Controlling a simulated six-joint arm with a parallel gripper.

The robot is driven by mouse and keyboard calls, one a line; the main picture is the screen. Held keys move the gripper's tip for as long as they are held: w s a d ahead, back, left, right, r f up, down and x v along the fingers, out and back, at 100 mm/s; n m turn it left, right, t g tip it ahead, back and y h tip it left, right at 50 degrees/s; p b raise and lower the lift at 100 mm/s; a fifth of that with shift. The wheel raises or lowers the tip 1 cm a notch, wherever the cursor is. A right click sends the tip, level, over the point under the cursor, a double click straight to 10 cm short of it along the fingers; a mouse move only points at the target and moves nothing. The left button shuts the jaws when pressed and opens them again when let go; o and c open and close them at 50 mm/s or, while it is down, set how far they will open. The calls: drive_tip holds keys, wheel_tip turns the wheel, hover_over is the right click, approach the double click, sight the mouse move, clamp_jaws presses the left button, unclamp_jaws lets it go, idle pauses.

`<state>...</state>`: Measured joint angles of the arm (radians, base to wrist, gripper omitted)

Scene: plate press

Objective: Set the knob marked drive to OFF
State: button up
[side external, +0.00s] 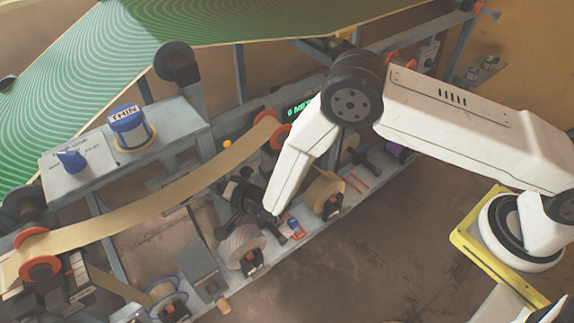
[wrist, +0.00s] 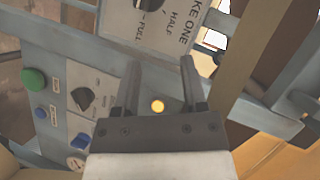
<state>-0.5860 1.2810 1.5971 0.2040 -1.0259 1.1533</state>
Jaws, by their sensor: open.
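I cannot read the word drive on any knob. In the wrist view a black knob (wrist: 83,98) sits on a grey panel at the left, with small unreadable marks around it. A second dark knob (wrist: 140,5), cut off by the top edge, is on a pale plate lettered "KE ONE", "HALF" and "FULL". My gripper (wrist: 160,75) is open and empty, its two fingers apart over the panels. In the side external view my gripper (side external: 232,190) is a dark shape at the end of the white arm, amid the bench parts, its fingers hard to make out.
An amber lamp (wrist: 157,106) shows between my fingers. In the side external view a tan web (side external: 150,215) runs past rollers. A blue knob (side external: 72,160) and a blue-lidded jar (side external: 130,128) stand left.

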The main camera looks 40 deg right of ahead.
drive_tip(key=d+f+m+t+h, duration=0.15)
drive_tip(key=d+f, duration=0.25)
drive_tip(key=f, duration=0.4)
drive_tip(key=m+t+h, duration=0.1)
drive_tip(key=t+h, duration=0.2)
drive_tip(key=h, duration=0.1)
approach(250, 177)
drive_tip(key=w, duration=0.1)
drive_tip(key=shift+w+r, duration=0.15)
drive_tip(key=shift+w, duration=0.05)
drive_tip(key=shift+a, duration=0.1)
drive_tip(key=shift+w, duration=3.85)
clamp_jaws()
